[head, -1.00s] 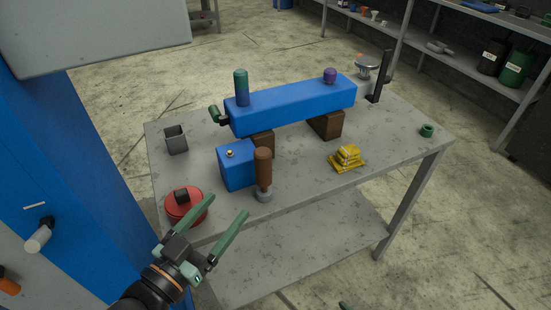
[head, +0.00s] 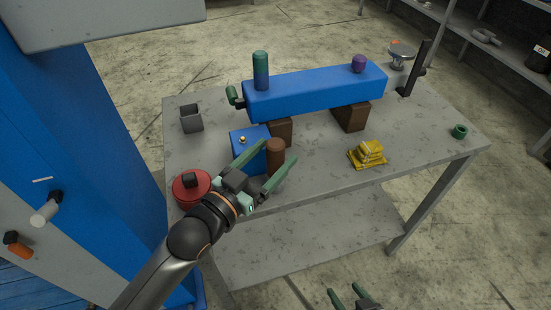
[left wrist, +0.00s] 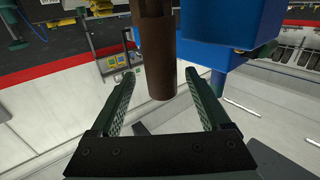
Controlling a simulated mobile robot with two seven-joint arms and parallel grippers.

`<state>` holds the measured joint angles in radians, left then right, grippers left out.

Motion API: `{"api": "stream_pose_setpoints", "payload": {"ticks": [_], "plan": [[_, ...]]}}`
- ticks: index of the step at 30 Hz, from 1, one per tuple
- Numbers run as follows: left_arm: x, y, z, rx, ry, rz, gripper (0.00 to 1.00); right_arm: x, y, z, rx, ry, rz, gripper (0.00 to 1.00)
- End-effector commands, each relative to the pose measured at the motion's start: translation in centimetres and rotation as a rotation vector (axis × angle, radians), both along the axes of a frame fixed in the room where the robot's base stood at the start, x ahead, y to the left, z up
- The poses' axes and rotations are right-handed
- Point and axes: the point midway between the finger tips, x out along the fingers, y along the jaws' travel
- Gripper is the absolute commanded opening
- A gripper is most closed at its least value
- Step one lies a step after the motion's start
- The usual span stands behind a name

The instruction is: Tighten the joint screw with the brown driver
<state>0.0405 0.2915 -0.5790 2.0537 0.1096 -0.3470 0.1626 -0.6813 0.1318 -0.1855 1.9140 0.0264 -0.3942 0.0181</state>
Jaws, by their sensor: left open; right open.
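The brown driver (head: 276,150) stands upright near the table's front edge, its handle up; its lower part is hidden behind my left gripper. My left gripper (head: 280,151) is open, with its fingers on either side of the handle in the picture. In the left wrist view the brown handle (left wrist: 157,50) shows between the two fingertips (left wrist: 160,75), with gaps on both sides. A small gold screw head (head: 243,139) sits on top of the small blue block (head: 243,148), just left of the driver. My right gripper (head: 350,300) is open and empty at the bottom edge, away from the table.
A long blue beam (head: 315,92) rests on brown blocks (head: 351,117) behind the driver. A yellow stack (head: 368,154) and green ring (head: 460,131) lie right. The front right tabletop is clear.

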Motion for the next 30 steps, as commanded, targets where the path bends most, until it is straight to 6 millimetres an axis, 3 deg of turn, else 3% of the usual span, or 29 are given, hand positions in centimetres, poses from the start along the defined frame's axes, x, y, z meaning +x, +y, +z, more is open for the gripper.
{"api": "stream_pose_setpoints", "payload": {"ticks": [9, 19, 30], "plan": [[3.6, -2.4, 0.4, -0.001, -0.001, 0.0, 0.8, 0.0, 0.0, 0.3, -0.001, 0.0, -0.001, 0.68], [4.2, -2.8, 0.3, 0.0, 0.0, 0.0, 0.8, 0.0, 0.0, 0.3, 0.0, -0.001, -0.001, 0.68], [4.1, -2.8, 0.3, 0.0, 0.0, 0.0, 0.4, 0.1, -0.1, 0.4, -0.001, -0.002, -0.002, 0.68]]}}
